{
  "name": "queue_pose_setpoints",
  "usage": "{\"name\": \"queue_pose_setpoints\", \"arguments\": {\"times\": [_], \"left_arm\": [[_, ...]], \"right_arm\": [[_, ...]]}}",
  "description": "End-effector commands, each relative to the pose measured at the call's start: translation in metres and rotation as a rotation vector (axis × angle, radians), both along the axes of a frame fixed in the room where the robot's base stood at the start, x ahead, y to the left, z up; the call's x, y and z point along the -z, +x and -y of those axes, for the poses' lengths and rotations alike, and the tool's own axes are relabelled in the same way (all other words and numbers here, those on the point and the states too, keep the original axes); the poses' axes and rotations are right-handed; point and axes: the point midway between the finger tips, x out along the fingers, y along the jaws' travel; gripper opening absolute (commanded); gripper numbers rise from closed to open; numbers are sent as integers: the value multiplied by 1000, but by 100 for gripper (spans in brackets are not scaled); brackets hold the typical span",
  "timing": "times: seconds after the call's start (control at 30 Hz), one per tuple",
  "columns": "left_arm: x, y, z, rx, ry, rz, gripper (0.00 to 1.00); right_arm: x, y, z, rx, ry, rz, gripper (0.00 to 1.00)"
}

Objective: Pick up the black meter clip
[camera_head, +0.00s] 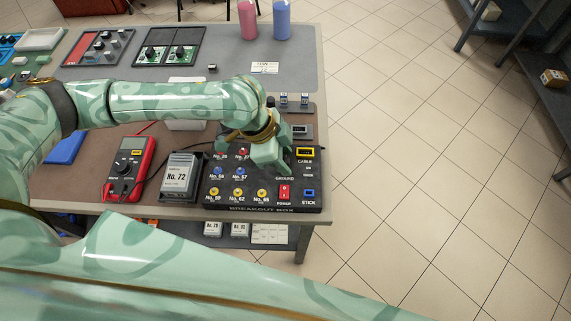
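My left gripper (272,165) points down over the upper middle of the black breakout box (312,198), close to its top face. I cannot tell whether its fingers are open or shut, or whether they touch anything. I cannot make out the black meter clip; the gripper and wrist hide part of the box. A red multimeter (131,160) lies left of the box. A thin black lead (165,165) runs from near the meter toward the box and goes out of sight near my arm. My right gripper is not in view.
A grey case marked No. 72 (180,176) stands between meter and box. The box top has coloured sockets, a red power switch (284,193) and a yellow port (305,153). Pink (247,20) and blue (281,20) cylinders stand at the back. Open tiled floor (420,170) lies right.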

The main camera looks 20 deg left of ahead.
Motion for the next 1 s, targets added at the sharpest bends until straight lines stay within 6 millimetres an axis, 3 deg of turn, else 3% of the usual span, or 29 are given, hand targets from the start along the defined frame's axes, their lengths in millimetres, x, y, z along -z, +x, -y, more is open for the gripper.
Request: {"name": "queue_pose_setpoints", "arguments": {"times": [0.03,0.13,0.37,0.53,0.87,1.0], "left_arm": [[15,-1,3,1,0,-4,40],[28,1,9,1,0,-3,40],[29,2,10,1,1,1,40],[29,2,10,1,1,0,0],[28,2,10,1,1,0,0],[19,2,10,1,0,1,0]], "right_arm": [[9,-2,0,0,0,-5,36],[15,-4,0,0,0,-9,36],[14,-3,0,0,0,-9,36],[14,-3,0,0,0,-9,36],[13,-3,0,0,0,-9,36],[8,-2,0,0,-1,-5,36]]}}
